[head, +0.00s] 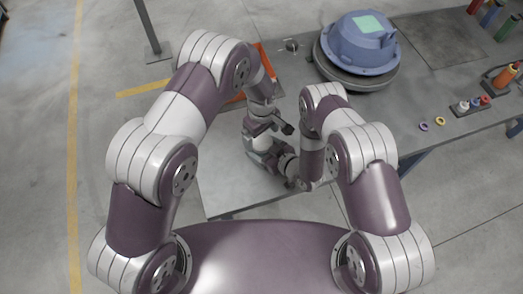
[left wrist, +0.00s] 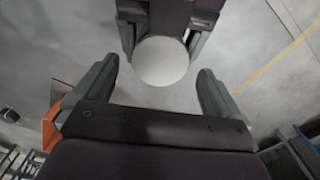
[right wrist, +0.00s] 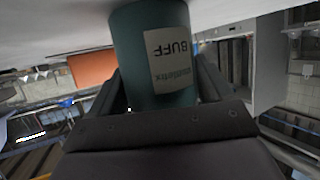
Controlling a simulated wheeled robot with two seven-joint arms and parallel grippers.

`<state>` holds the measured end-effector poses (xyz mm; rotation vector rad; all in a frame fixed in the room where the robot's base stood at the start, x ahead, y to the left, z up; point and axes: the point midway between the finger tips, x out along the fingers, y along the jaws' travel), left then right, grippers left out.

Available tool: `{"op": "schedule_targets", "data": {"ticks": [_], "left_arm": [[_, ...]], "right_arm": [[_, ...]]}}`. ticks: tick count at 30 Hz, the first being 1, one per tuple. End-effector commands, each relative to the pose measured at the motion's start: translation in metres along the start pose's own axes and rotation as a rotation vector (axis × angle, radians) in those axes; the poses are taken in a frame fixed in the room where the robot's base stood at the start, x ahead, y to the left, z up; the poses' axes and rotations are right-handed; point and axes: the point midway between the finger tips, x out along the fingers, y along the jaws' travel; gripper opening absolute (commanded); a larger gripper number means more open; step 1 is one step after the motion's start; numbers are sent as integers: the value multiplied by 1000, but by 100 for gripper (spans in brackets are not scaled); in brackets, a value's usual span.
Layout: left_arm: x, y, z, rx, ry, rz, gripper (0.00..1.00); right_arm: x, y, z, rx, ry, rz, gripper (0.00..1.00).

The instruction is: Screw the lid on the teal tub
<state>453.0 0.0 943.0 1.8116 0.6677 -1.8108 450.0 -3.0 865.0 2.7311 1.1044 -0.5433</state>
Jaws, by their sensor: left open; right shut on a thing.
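The teal tub (right wrist: 145,35) fills the upper middle of the right wrist view, with a pale label reading "BUFF" upside down there. My right gripper (right wrist: 155,90) is shut on the tub's side; it also shows at the top of the left wrist view. A round pale disc, which looks like the lid (left wrist: 160,62), shows face-on between the right gripper's fingers in the left wrist view. My left gripper (left wrist: 160,85) is open, its fingers apart on either side below the disc and not touching it. Whether the lid is seated or threaded cannot be told.
An orange item (head: 266,62) lies behind my left arm. A blue domed housing (head: 362,45) sits on a round dark base at the back of the grey table (head: 400,105). Purple (head: 423,127) and yellow (head: 440,121) rings and a rack of small bottles (head: 470,106) stand right.

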Motion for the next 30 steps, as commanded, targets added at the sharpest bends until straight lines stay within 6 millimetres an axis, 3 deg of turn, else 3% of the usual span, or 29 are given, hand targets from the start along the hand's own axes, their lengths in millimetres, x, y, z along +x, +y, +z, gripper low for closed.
{"op": "schedule_targets", "data": {"ticks": [6, 22, 30], "left_arm": [[-20, 0, 0, 0, 0, 0, 98], [-25, 0, 0, 0, 0, 1, 100], [-69, 0, 0, 0, 1, 2, 100]], "right_arm": [[0, 0, 0, 0, 1, 0, 0], [0, 0, 0, 0, 1, 0, 0], [0, 0, 0, 0, 1, 0, 0]]}}
